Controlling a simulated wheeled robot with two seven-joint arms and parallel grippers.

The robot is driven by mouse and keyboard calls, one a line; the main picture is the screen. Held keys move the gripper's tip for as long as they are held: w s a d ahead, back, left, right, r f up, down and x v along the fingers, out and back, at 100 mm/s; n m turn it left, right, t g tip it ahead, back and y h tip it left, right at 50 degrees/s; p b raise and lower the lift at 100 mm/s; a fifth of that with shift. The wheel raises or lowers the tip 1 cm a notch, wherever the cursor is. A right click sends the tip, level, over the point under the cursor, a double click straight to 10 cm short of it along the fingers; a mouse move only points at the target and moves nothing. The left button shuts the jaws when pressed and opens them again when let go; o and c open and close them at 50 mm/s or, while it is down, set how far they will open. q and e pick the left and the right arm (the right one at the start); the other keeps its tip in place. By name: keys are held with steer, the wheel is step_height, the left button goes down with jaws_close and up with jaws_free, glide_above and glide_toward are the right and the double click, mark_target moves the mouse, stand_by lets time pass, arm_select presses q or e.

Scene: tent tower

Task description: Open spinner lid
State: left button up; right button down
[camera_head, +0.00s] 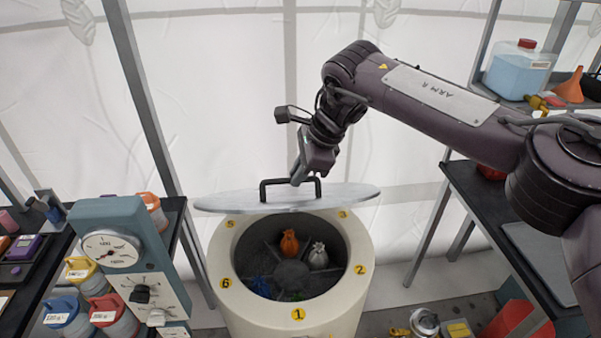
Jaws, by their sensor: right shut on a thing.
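The spinner (232,297) is a cream round drum with yellow numbered labels on its rim. Its top is open, and divided compartments show inside with an orange bag (289,243), a grey-white bag (318,256) and blue and green items. The lid (235,201) is a flat grey disc, raised and tilted above the back of the drum. My right gripper (299,180) is shut on the lid's black handle (264,193). Whether the lid's back edge touches the drum is hidden. My left gripper is not in view.
Shelves at the right hold a blue jug (518,72) and an orange funnel (570,86). A dark table (480,195) stands at the right, with a red bin (515,320) below.

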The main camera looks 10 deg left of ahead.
steer(key=shift+w+d+f, duration=0.1)
steer(key=shift+w, duration=0.2)
